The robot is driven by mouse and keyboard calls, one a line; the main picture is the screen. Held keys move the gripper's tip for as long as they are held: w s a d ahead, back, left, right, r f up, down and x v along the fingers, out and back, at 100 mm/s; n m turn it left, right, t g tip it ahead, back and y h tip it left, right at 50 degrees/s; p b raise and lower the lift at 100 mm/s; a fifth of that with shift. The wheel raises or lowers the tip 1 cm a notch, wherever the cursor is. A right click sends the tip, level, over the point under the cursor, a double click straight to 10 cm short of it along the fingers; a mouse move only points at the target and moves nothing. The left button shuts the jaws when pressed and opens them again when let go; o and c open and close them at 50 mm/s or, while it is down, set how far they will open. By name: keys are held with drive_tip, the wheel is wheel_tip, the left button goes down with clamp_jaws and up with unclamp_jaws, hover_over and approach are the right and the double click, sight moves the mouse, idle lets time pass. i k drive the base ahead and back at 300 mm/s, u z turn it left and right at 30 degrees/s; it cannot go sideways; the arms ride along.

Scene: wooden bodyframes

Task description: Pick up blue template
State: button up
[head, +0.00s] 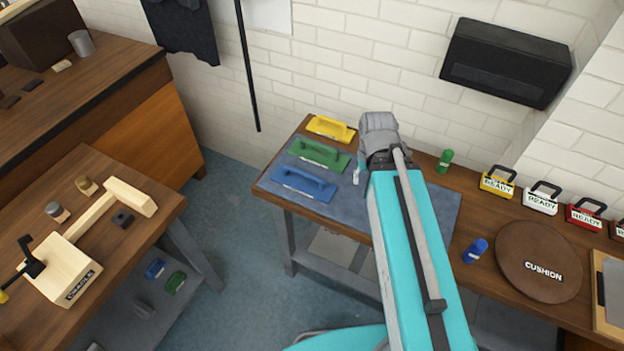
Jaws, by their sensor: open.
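The blue template (303,183) is a flat blue plate with a raised handle and a pale label on its front edge. It lies on the blue-grey mat (415,205) at the left end of the right-hand workbench, nearest the front of three similar pieces. My arm reaches over the mat, and its grey wrist is to the right of the blue template and higher in the picture. My gripper's fingers cannot be made out; the wrist and arm hide that area. Nothing visibly touches the blue template.
A green template (319,153) and a yellow one (331,128) lie just behind the blue one. A small pale piece (356,176) is beside my wrist. A green cylinder (445,160), blue cylinder (475,251) and round cushion (538,262) lie rightward. Floor separates the benches.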

sight(306, 183)
drive_tip(key=z, duration=0.15)
drive_tip(key=k, duration=1.75)
drive_tip(key=u, duration=0.4)
drive_tip(key=i, duration=1)
